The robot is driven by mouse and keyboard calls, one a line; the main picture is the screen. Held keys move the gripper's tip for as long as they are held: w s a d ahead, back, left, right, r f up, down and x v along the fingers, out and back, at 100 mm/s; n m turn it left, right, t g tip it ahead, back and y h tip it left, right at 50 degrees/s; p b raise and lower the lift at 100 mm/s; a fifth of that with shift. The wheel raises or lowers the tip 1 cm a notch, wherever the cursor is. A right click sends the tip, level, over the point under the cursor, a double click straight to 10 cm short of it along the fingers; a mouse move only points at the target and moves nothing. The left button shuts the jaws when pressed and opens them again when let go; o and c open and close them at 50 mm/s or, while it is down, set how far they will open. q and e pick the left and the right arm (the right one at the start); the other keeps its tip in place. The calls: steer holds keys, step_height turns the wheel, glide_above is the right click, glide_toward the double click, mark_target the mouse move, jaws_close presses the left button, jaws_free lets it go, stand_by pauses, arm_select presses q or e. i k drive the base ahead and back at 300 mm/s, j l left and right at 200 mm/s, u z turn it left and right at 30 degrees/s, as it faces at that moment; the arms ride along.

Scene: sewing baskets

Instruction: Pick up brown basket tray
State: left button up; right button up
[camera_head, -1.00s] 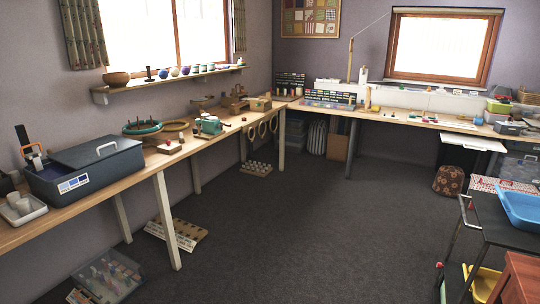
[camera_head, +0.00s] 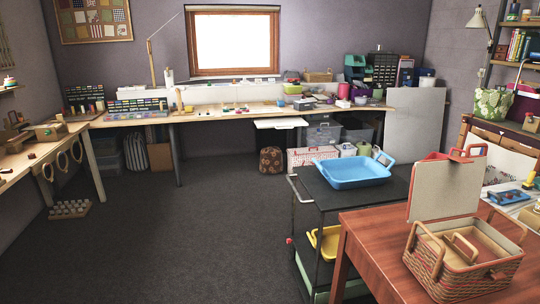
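A wicker sewing basket (camera_head: 452,268) stands on the red-brown wooden table at the lower right, with its handles up. Its light grey, red-trimmed lid (camera_head: 447,190) stands open at the back. Inside the basket's opening sits a tan-brown tray (camera_head: 490,243) with a raised handle; how deep it sits and what lies beneath it are hidden. Neither of my grippers is in the head view.
The wooden table (camera_head: 375,240) has bare top left of the basket. A black cart (camera_head: 318,193) beside it carries a blue tray (camera_head: 355,173), with a yellow tray (camera_head: 328,243) below. Open dark carpet (camera_head: 190,250) lies to the left.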

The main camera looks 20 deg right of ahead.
mark_target(463, 249)
steer(key=i+z, duration=0.15)
steer(key=z, duration=0.3)
steer(key=i+j+z, duration=0.15)
steer(key=z, duration=0.3)
steer(key=i+j+z, duration=0.1)
steer(key=z, duration=0.3)
steer(key=j, duration=0.1)
